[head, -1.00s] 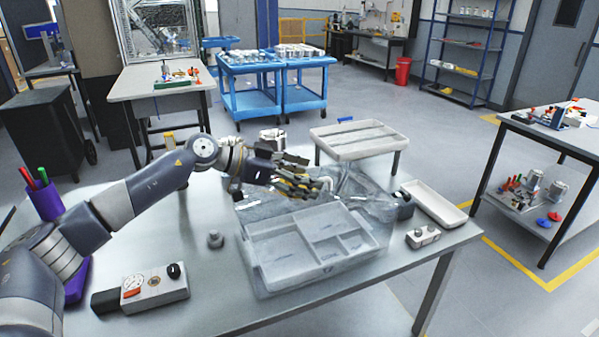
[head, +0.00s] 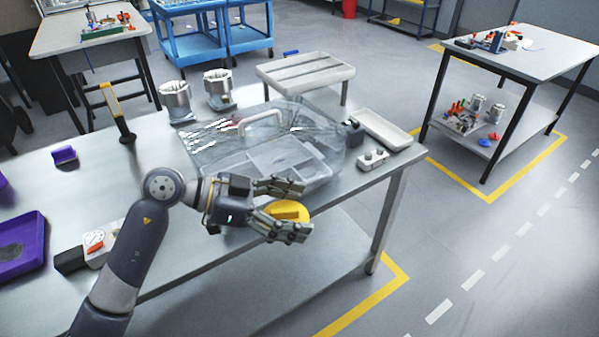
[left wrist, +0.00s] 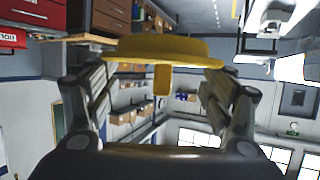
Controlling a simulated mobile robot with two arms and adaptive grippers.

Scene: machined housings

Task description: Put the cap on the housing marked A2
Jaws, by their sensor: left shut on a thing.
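My left gripper (head: 287,210) is shut on a yellow cap (head: 292,208). It holds the cap in the air at the table's front edge, in front of the clear box. In the left wrist view the cap (left wrist: 155,48) sits between the fingertips, its wide disc across them and a small block on its near face. Two metallic housings (head: 176,101) (head: 218,88) stand side by side at the back of the table, left of centre, with open tops. I cannot read a mark on either. My right gripper is not in view.
A clear box (head: 205,150) with a handled lid and grey compartments stands mid-table. A yellow-handled tool (head: 115,105) stands left of the housings. A white tray (head: 385,130), a small grey block (head: 372,160) and a gauge box (head: 97,243) are also on the table.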

